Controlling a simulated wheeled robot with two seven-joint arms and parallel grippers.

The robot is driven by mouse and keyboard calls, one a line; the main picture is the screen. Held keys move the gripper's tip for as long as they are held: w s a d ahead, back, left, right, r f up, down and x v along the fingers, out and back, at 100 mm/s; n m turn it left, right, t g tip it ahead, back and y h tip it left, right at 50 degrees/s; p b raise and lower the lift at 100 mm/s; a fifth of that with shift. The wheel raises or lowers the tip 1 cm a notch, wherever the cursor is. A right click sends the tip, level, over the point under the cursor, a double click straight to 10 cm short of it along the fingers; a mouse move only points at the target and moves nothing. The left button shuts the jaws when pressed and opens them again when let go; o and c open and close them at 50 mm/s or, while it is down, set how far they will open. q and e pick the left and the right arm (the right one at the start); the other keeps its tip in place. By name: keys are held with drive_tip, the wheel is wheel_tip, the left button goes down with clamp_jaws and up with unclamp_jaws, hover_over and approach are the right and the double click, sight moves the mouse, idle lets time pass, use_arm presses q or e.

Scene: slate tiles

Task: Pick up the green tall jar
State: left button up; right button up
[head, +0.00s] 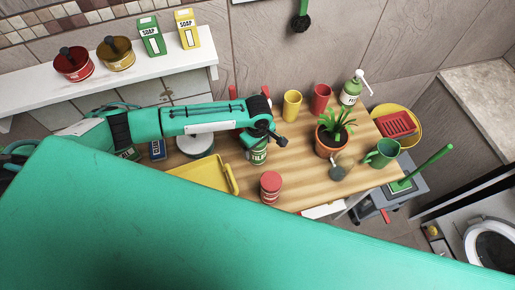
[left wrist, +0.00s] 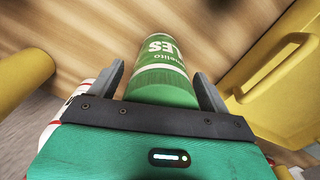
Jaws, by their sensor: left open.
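The green tall jar (head: 259,156) stands on the wooden table, partly hidden under my left gripper (head: 258,138) in the head view. In the left wrist view the jar (left wrist: 162,62), green with a white band and lettering, lies between the two grey fingers of my left gripper (left wrist: 161,88). The fingers are open, one on each side; I cannot tell whether either touches it. My right gripper is not in view.
A yellow tray (head: 206,172) with a handle is close on the left of the jar, and a red jar (head: 270,186) stands in front. A yellow cup (head: 292,105), a red cup (head: 320,98) and a potted plant (head: 331,140) stand to the right.

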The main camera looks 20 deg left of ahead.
use_arm(q)
drive_tip(key=c, duration=1.1)
drive_tip(key=shift+r, duration=0.1)
